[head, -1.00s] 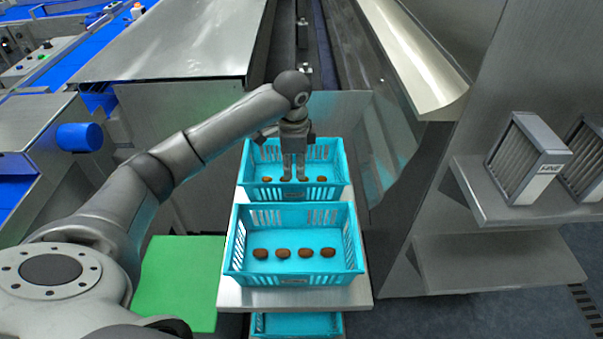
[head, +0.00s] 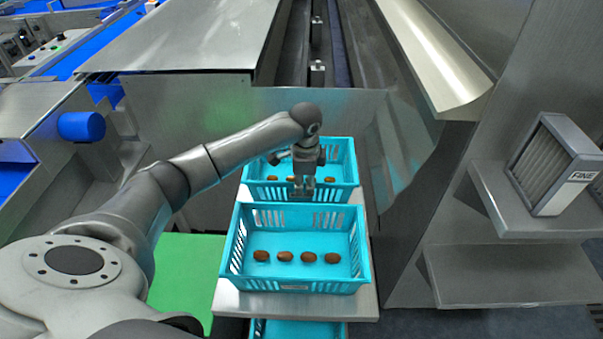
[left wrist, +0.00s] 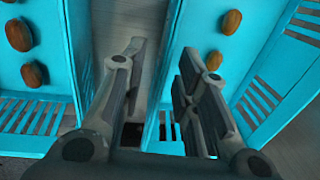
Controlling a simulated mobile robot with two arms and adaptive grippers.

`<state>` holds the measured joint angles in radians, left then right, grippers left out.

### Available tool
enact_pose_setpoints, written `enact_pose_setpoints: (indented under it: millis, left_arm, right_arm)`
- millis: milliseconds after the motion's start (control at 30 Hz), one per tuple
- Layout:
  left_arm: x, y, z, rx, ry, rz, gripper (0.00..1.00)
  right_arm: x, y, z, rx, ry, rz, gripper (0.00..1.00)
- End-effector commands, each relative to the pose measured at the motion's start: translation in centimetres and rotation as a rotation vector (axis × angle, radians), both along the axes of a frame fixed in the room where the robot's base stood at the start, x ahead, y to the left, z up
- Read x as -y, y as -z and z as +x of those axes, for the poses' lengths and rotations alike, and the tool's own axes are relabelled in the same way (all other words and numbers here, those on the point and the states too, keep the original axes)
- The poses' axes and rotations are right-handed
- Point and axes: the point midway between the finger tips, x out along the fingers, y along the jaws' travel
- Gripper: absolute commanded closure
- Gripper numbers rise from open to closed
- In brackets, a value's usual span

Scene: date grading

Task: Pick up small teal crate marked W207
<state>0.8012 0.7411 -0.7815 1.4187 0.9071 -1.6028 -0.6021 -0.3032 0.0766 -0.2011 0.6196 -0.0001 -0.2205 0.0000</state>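A teal crate (head: 232,262) with several brown dates in a row stands at the front of a metal shelf. A second teal crate (head: 342,150), also with dates, stands right behind it and is partly hidden by my arm. Both show in the left wrist view, one crate (left wrist: 82,45) at the left and one (left wrist: 172,45) at the right. No W207 mark is readable; the front crate's label is too small. My left gripper (head: 303,192) points down near the front crate's rear wall.
Another teal crate (head: 300,329) shows below the shelf (head: 230,298). A green mat (head: 185,265) lies at the left. A metal machine side rises on the right, with shelves bearing a filter box (head: 550,165) marked FINE. The shelf leaves little room around the crates.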

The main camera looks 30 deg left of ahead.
Motion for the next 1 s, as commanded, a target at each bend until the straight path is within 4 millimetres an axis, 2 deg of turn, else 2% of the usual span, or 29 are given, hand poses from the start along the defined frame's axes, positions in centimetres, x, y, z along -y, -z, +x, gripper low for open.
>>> enact_pose_setpoints:
  millis: [100, 233, 533, 767, 1000]
  left_arm:
    - [-1.0, 1.6, 0.0, -0.004, -0.003, 0.002, 0.71]
    - [-1.1, 3.3, 0.2, -0.003, -0.002, 0.001, 0.71]
    - [-1.2, 4.0, 0.3, 0.0, -0.001, 0.002, 0.71]
    - [-1.1, 3.9, 0.3, 0.0, -0.001, 0.002, 1.0]
    - [-1.1, 3.9, 0.3, 0.0, -0.001, 0.002, 1.0]
  right_arm:
    - [0.1, -0.8, 0.1, 0.002, -0.001, -0.002, 0.6]
    - [0.3, -0.8, 0.2, 0.003, -0.001, -0.004, 0.6]
    - [0.4, -0.8, 0.3, 0.004, -0.001, -0.004, 0.6]
    - [0.4, -0.8, 0.3, 0.005, -0.001, -0.004, 0.6]
    - [0.4, -0.8, 0.4, 0.005, 0.0, -0.005, 0.6]
